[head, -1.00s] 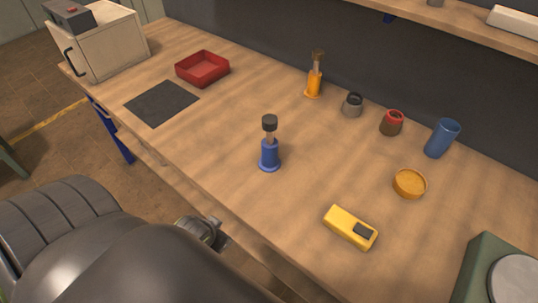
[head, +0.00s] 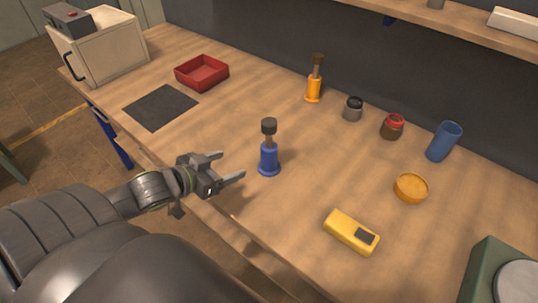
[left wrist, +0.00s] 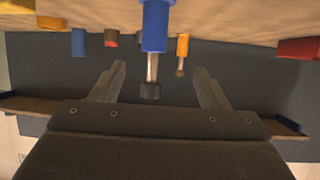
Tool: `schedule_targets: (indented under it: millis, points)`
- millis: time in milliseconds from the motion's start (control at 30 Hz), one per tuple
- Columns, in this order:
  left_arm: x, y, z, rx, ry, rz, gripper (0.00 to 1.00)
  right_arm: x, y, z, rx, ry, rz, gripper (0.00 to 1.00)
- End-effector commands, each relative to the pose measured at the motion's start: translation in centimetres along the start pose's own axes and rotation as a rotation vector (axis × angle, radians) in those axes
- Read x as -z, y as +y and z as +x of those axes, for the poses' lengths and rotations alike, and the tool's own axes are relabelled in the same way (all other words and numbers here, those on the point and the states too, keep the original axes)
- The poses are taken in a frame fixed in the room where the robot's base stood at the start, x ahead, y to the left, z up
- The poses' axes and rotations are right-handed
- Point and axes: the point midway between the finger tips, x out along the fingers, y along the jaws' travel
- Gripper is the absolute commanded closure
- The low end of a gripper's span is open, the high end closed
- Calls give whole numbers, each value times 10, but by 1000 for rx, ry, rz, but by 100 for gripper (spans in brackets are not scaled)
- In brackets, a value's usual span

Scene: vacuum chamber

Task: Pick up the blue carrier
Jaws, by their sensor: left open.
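The blue carrier (head: 269,158) stands upright on the wooden table, with a blue base, a thin stem and a black cap on top. My left gripper (head: 230,167) is open and empty, just to the left of the carrier at the table's front edge, with its fingers pointing toward it. In the left wrist view the blue carrier (left wrist: 155,28) appears upside down, ahead of the gap between the open fingers (left wrist: 160,85), and not touched. My right gripper is not in view.
An orange carrier (head: 314,83) stands behind. Jars (head: 353,108) (head: 392,126), a blue cup (head: 443,141), an orange dish (head: 410,187) and a yellow device (head: 351,231) lie to the right. A red tray (head: 202,72) and dark mat (head: 160,106) are at the left.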

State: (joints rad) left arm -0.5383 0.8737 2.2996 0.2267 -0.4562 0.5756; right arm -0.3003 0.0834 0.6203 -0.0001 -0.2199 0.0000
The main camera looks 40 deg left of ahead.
Motion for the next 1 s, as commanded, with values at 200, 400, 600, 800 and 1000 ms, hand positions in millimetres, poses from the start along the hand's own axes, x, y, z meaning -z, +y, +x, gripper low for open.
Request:
schedule_targets:
  millis: [200,400,600,800,1000]
  points:
    - [3,0,19,-15,22,-5,31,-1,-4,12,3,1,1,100]
    - [3,1,49,-15,20,-6,31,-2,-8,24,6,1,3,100]
    - [5,2,81,-16,19,-6,31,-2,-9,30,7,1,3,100]
    - [6,2,111,-14,16,-6,31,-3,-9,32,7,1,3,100]
    - [6,3,123,-15,14,-2,31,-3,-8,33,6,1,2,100]
